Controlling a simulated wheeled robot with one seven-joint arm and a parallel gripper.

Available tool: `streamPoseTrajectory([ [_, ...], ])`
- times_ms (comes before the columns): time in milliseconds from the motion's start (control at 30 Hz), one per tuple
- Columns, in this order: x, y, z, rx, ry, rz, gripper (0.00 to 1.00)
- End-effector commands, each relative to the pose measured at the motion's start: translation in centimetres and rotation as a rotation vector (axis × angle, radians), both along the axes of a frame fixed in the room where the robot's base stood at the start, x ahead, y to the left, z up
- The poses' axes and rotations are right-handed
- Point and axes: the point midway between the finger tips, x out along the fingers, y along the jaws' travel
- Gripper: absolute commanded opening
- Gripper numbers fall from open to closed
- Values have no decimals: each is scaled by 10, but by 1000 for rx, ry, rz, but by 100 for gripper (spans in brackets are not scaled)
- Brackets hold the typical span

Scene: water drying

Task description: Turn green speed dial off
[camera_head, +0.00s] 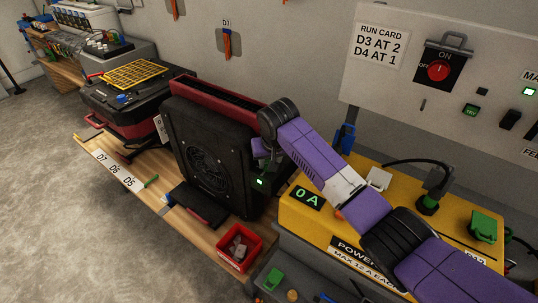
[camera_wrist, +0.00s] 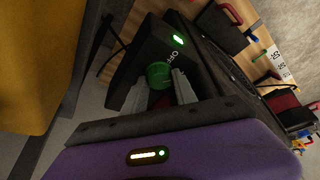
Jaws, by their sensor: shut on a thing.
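The green speed dial (camera_wrist: 158,73) is on the dark control face of the black drying fan (camera_head: 205,155). In the wrist view the word OFF is printed beside the dial, and a lit green lamp (camera_wrist: 178,40) is just beyond it. My gripper (camera_wrist: 161,86) has its two grey fingers on opposite sides of the dial, closed on it. I cannot tell which way the dial points.
A yellow power box (camera_head: 320,225) reading 0 A stands right of the fan, under my arm. A red bin (camera_head: 240,246) is in front. A wall panel (camera_head: 395,85) has a red ON/OFF knob (camera_head: 439,70). Another black-and-red unit (camera_head: 125,105) stands left on the bench.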

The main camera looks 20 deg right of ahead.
Motion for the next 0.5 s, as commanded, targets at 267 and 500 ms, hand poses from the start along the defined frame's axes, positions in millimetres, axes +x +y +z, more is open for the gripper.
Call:
streamPoseTrajectory([
  [267,0,-2,1,2,3,259,0],
  [500,0,-3,-1,2,2,473,0],
])
